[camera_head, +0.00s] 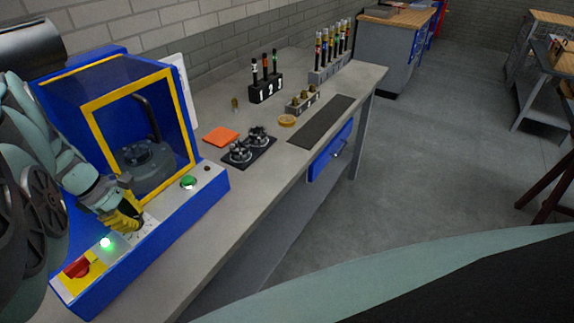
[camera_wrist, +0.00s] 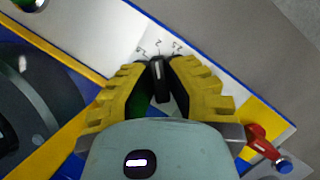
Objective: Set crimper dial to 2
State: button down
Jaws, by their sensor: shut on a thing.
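The blue crimper (camera_head: 204,193) with a yellow-framed window stands at the left of the bench in the head view. My gripper (camera_head: 128,220) reaches down to its sloped front panel. In the wrist view my gripper (camera_wrist: 160,88) has its yellow fingers on both sides of the black dial (camera_wrist: 158,70) and is shut on it. The dial's white line points up toward the middle mark, which looks like 2, on the white scale (camera_wrist: 143,57). Smaller marks stand to its left and right.
A lit green lamp (camera_head: 105,243) and a red switch (camera_head: 77,267) are on the panel near my gripper. A green button (camera_head: 188,182) is farther along. A numbered black holder (camera_head: 266,92), an orange pad (camera_head: 220,137) and a black fixture (camera_head: 262,152) stand on the bench.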

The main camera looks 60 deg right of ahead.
dwell(0.3)
jog(key=c, duration=1)
grip_release()
jog(key=v, duration=1.2)
